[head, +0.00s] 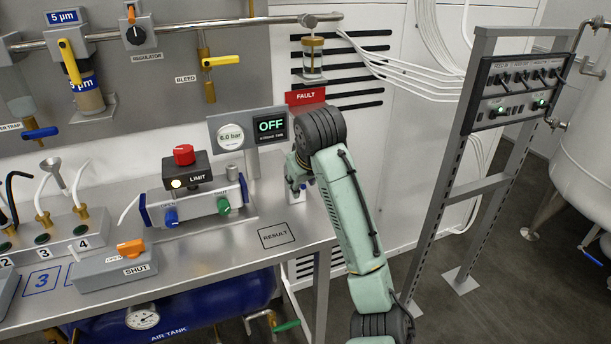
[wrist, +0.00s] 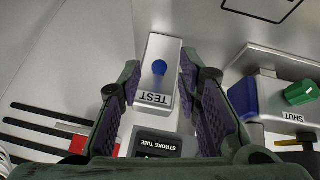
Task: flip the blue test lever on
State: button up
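A small grey box labelled TEST (wrist: 158,90) carries the blue test lever (wrist: 159,68), seen nearly end-on in the wrist view, so I cannot tell which way it is tipped. My gripper (wrist: 160,61) is open, with one finger on each side of the box and a gap beside the lever. In the head view my gripper (head: 298,172) points down over the bench's back right, hiding most of the box. The stroke time display (head: 271,126) reads OFF.
A valve block with a green SHUT knob (wrist: 300,92) stands right of the box in the wrist view. A red button on a LIMIT box (head: 184,154) and the RESULT square (head: 276,235) are nearby on the bench. A FAULT sign (head: 305,96) is behind.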

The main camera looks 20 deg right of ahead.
jog(key=d+v, duration=0.1)
jog(key=v, duration=1)
jog(key=shift+s+a+r, duration=0.15)
jog(key=shift+a+r, duration=0.05)
jog(key=shift+a, duration=0.25)
